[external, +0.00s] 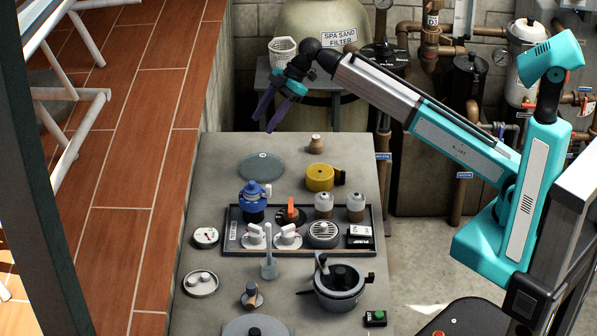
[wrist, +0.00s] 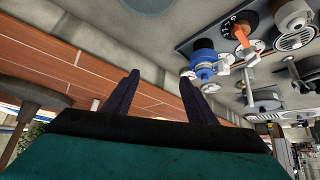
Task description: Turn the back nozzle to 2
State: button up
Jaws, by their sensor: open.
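A dark tray (external: 310,249) on the slab holds the fittings. At its back, an orange-handled dial (external: 290,212) sits between a blue-capped fitting (external: 253,198) and two pale jars (external: 323,203). Two white handled knobs (external: 256,236) stand in front of the dial. No part is clearly labelled as the back nozzle, and no number 2 is readable. In the wrist view, the orange handle (wrist: 241,36) and blue fitting (wrist: 203,62) show at upper right. My gripper (external: 268,120) is open and empty, raised above the slab's back left, away from the tray; its fingers (wrist: 160,80) also show in the wrist view.
A grey-green disc (external: 262,167), a yellow fitting (external: 321,178) and a small tan knob (external: 316,144) lie behind the tray. A tiled floor (external: 130,150) lies left of the slab.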

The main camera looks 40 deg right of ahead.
aim_at(255, 226)
jog(key=s+a+f+n+g+h, duration=0.1)
jog(key=s+a+n, duration=0.1)
jog(key=s+a, duration=0.6)
jog(key=s+a+f+n+g+h, duration=0.2)
jog(key=s+a+n, duration=0.1)
jog(key=s+a, duration=0.5)
jog(key=shift+s+a+f+p, duration=0.15)
jog(key=shift+s+f+p, duration=0.1)
jog(key=shift+s+p, duration=0.15)
jog(key=shift+f, duration=0.15)
jog(key=shift+p+x, duration=1.6)
jog(key=shift+x, duration=5.15)
jog(key=c, duration=1.1)
